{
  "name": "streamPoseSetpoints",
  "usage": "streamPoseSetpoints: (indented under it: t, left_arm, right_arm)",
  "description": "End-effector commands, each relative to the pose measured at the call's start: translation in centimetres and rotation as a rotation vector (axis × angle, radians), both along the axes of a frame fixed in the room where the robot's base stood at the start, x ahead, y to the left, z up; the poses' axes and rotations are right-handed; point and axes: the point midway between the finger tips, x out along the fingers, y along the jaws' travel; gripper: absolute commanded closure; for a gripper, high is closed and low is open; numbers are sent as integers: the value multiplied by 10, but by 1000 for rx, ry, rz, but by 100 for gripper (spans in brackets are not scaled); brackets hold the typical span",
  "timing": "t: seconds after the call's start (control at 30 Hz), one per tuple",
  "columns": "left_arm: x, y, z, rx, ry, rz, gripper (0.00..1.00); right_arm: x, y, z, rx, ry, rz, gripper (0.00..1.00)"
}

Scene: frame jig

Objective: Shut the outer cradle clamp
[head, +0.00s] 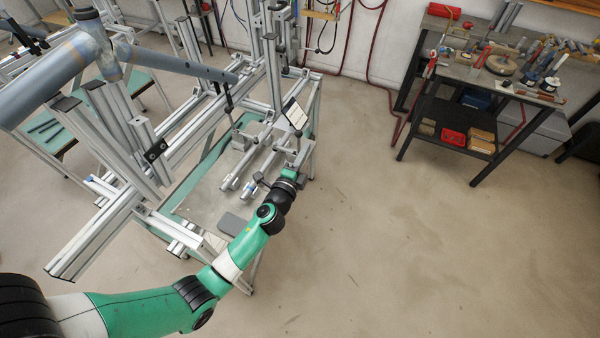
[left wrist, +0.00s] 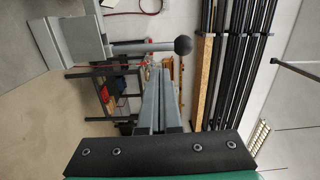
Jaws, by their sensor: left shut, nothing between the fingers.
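A lever with a black ball knob (left wrist: 183,45) sticks out from a grey metal block (left wrist: 75,32) at the upper left of the left wrist view. It looks like the clamp handle. A small dark knob (head: 259,177) shows beside my wrist in the head view. My left gripper (left wrist: 162,72) is shut and empty. Its fingers lie together, with their tips just below the knob in the wrist picture; contact cannot be made out. In the head view my left arm reaches the jig's near right corner, and its fingers are hard to pick out. My right gripper is not in view.
The aluminium frame jig (head: 90,215) has upright posts and long rails around the left arm. A grey tube frame (head: 170,64) crosses the upper left. A grey pad (head: 234,223) lies on the jig table. A tool bench (head: 480,75) stands far right. The floor between is clear.

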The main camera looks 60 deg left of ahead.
Motion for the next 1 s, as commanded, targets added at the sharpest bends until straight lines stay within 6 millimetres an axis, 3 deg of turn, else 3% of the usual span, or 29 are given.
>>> streamPoseSetpoints:
  t: [0.07,0.13,0.3,0.47,1.0]
  left_arm:
    - [1,-14,-3,-2,-1,-6,100]
    - [-19,-25,0,-2,2,-5,100]
    - [-55,-48,-1,0,1,-6,100]
    - [-76,-61,-2,-1,0,-5,100]
    - [-79,-66,2,-1,-7,-11,100]
  right_arm:
    - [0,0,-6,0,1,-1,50]
    - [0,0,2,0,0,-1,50]
    - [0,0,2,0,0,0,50]
    - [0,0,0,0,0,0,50]
    - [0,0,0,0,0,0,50]
